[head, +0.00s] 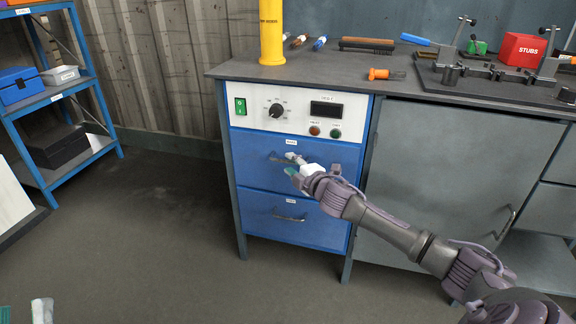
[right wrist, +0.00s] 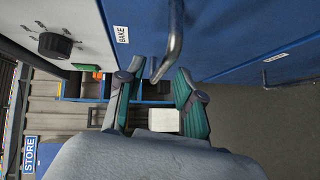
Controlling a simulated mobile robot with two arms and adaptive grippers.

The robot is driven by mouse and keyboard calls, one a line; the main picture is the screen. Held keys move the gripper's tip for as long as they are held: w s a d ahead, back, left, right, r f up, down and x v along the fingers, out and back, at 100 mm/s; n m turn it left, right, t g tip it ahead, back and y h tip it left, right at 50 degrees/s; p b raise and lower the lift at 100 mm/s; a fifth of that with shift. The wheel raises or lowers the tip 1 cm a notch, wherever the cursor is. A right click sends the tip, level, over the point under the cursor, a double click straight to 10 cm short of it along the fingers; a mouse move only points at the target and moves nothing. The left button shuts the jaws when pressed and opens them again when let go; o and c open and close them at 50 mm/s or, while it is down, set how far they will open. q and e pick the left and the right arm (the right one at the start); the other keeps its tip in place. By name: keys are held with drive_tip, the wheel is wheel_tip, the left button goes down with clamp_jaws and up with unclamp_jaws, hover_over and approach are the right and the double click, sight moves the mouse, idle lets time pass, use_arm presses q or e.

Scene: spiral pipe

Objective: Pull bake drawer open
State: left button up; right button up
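The bake drawer (head: 252,160) is the upper blue drawer of the cabinet under the bench, with a small label and a metal bar handle (head: 279,160). It looks closed, flush with the drawer below. My right gripper (head: 291,165) is in front of it and hides part of the handle. In the right wrist view, the BAKE label shows on the blue drawer front (right wrist: 215,30). The handle bar (right wrist: 171,45) reaches between the two teal-padded fingers (right wrist: 158,85), which are apart with gaps beside the bar. My left gripper (head: 23,311) shows only its fingertips, apart, at the bottom left.
Below is a second blue drawer (head: 262,215) with its own handle. Above is a white control panel (head: 297,96) with a green switch and a knob. A grey cabinet door (head: 460,150) stands to the right. A blue shelf rack (head: 60,95) stands left; floor between is clear.

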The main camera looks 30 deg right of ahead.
drive_tip(key=shift+w+d+f, duration=0.1)
drive_tip(key=shift+w+f, duration=0.1)
drive_tip(key=shift+w, duration=1.1)
use_arm(q)
drive_tip(key=shift+s+r+t+h, duration=0.4)
drive_tip(key=shift+s+r+t, duration=0.3)
drive_tip(key=shift+s+r, duration=0.25)
drive_tip(key=shift+w, duration=0.1)
drive_tip(key=shift+a, duration=0.1)
use_arm(e)
clamp_jaws()
